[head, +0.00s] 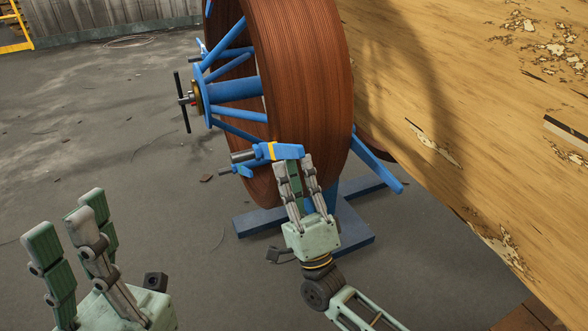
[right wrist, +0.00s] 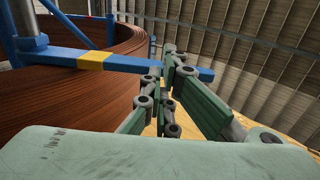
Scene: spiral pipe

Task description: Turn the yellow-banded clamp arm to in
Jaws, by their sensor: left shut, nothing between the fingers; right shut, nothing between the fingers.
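The yellow-banded clamp arm (head: 289,152) is blue, with a yellow band near its pivot end. In the head view it lies across the lower front of the brown spiral pipe coil (head: 300,90), pointing right. It also shows in the right wrist view (right wrist: 128,63), reaching across the coil's face. My right gripper (head: 292,168) is shut and empty, its fingertips at the arm's free end. In the right wrist view its fingers (right wrist: 160,85) overlap that end; I cannot tell whether they touch it. My left gripper (head: 70,222) is shut and empty at the lower left, well away from the arm.
The coil sits on a blue spoked reel (head: 236,90) with a black cross handle (head: 182,101) at its hub. The blue stand (head: 352,225) rests on the floor. A large weathered yellow surface (head: 470,110) fills the right side. Grey floor (head: 120,130) at left is mostly clear.

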